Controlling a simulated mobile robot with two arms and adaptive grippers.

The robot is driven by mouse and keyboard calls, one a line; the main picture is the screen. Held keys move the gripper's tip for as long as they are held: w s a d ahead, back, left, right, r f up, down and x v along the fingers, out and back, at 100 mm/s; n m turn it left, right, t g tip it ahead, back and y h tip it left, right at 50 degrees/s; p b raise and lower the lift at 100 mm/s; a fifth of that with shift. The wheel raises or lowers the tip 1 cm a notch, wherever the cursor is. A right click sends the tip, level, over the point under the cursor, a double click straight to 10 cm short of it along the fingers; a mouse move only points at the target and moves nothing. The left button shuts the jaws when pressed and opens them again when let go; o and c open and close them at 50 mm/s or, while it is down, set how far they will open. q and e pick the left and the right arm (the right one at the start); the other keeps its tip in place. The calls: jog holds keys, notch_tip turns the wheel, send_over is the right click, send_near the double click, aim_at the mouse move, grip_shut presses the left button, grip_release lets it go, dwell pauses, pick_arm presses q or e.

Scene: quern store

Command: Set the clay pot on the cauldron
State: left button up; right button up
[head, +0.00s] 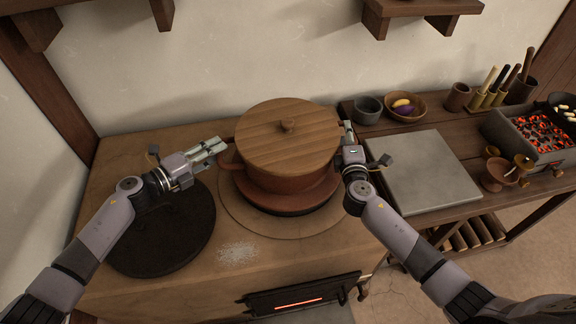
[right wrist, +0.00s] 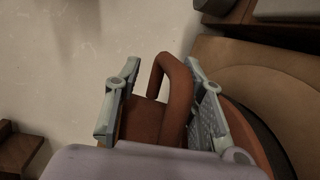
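The clay pot (head: 265,180) is reddish brown with a round wooden lid (head: 270,135) on top. It appears upright over a reddish-brown rim and dark ring (head: 325,200) on the stove's right side. I cannot tell whether this lower part is the cauldron, or whether the pot touches it. My left gripper (head: 222,146) is at the pot's left handle (head: 227,163); its finger gap is unclear. My right gripper (head: 347,130) is at the right handle. In the right wrist view, its open fingers (right wrist: 160,100) stand on either side of the looped handle (right wrist: 177,85).
The stove top (head: 150,150) carries a dark round plate (head: 165,235) at left and white grains (head: 237,253) in front. At right, a table holds a grey slab (head: 425,170), bowls (head: 407,114) and a glowing brazier (head: 540,135). Wall shelves (head: 420,8) hang behind.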

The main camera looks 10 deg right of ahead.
pick_arm(q)
jog(key=v, duration=1)
jog(key=shift+s+a, duration=0.15)
jog(key=shift+a, duration=0.1)
pick_arm(e)
jog(key=v, duration=1.2)
pick_arm(q)
jog(key=shift+r, duration=0.15)
